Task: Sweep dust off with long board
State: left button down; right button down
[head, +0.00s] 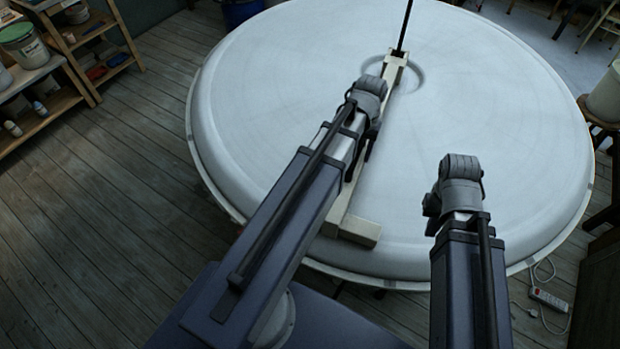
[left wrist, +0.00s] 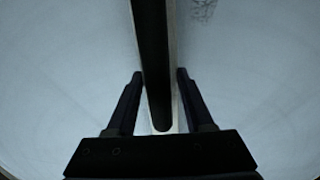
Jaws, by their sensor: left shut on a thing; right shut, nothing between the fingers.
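A large round white plaster form (head: 500,120) with a raised rim fills the middle of the head view. A long pale board (head: 341,205) lies across it, from the round centre hub to the near rim, with a crosspiece at its near end. My left gripper (head: 364,150) is over the board's middle, partly hidden by its own wrist. In the left wrist view its fingers (left wrist: 160,82) are shut on the board, whose top edge looks dark. A faint grey speckled patch (left wrist: 203,10), perhaps dust, shows there at the top. My right gripper (head: 433,208) is shut and empty above the form's near right.
A thin dark rod (head: 404,25) stands at the hub. Wooden shelves (head: 60,65) with pots and bottles are at the left. A white bucket (head: 606,95) on a stool is at the right edge. A power strip (head: 548,299) lies on the floor.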

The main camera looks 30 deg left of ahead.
pick_arm(q)
jog(key=shift+d, duration=0.55)
jog(key=shift+w+d+n, duration=0.2)
jog(key=shift+d, duration=0.6)
jog(key=shift+w+d+n, duration=0.2)
jog(key=shift+d, duration=0.55)
jog(key=shift+r, duration=0.2)
jog(key=shift+f, duration=0.2)
jog(key=shift+s+a, duration=0.1)
jog(key=shift+a, duration=0.05)
jog(key=shift+m, duration=0.4)
jog(key=shift+s+a, duration=0.2)
jog(key=shift+a, duration=0.8)
jog(key=shift+s+a, duration=0.2)
jog(key=shift+a, duration=0.8)
